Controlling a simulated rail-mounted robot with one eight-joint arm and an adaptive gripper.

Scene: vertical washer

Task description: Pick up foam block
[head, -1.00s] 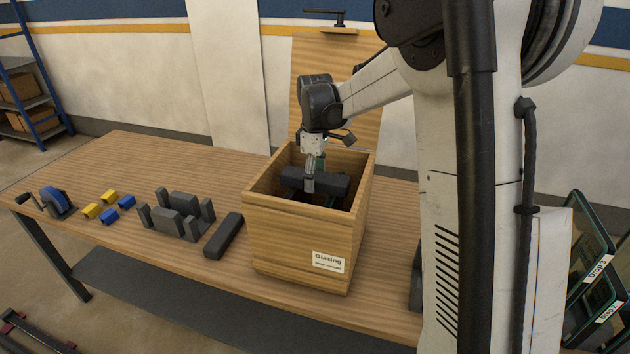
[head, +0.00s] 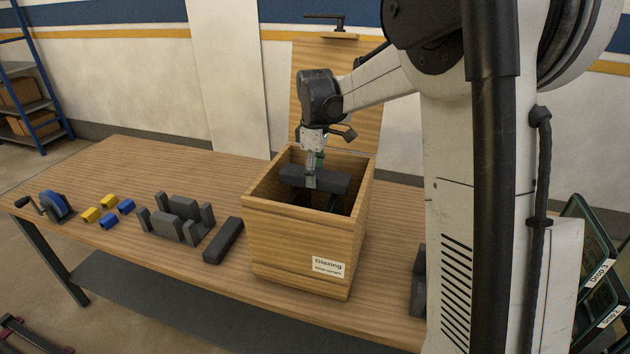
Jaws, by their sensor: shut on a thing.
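A dark grey foam block (head: 333,181) is at the mouth of the open wooden box labelled "Glazing" (head: 290,245). My gripper (head: 311,181) reaches down from above and is shut on this block near its left part. The block lies roughly level across the opening, between the walls. Its underside and the box floor are mostly hidden. Another dark grey block (head: 223,240) lies on the table to the left of the box.
The wooden table (head: 130,165) also holds grey slotted holders (head: 177,220), yellow blocks (head: 90,214), blue blocks (head: 108,221) and a blue crank reel (head: 54,204). A wooden panel (head: 350,100) stands behind the box. Green-edged crates (head: 590,270) are at the right.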

